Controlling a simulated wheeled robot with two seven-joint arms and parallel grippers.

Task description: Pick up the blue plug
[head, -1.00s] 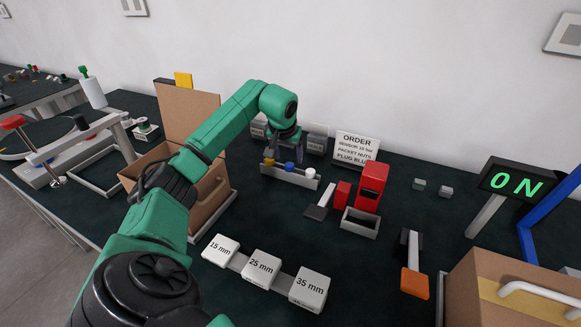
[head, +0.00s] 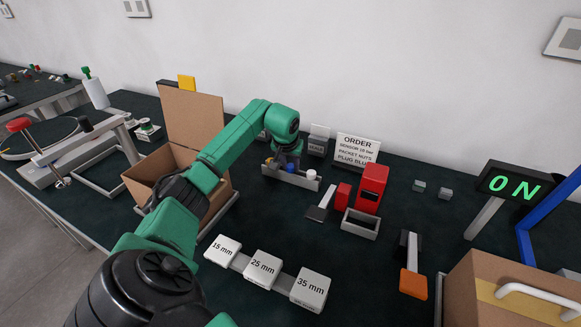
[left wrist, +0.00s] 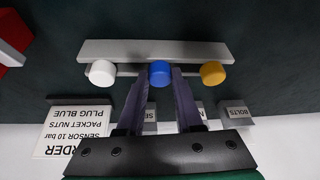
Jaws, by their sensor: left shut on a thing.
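The blue plug (head: 290,168) stands in a low grey rack (head: 306,183) near the back of the dark table. It also shows in the left wrist view (left wrist: 160,73), between the white plug (left wrist: 102,72) and the yellow plug (left wrist: 212,73). My left gripper (head: 284,164) has come down at the rack from above. Its two fingers (left wrist: 160,80) are shut on the blue plug, one on each side. I cannot tell any gap between the plug and the rack. My right gripper is not in view.
An order sign (head: 357,150) stands behind the rack, beside small labelled boxes (head: 319,140). A red device (head: 371,188) and a grey tray (head: 360,224) are to the right. An open cardboard box (head: 196,120) stands to the left.

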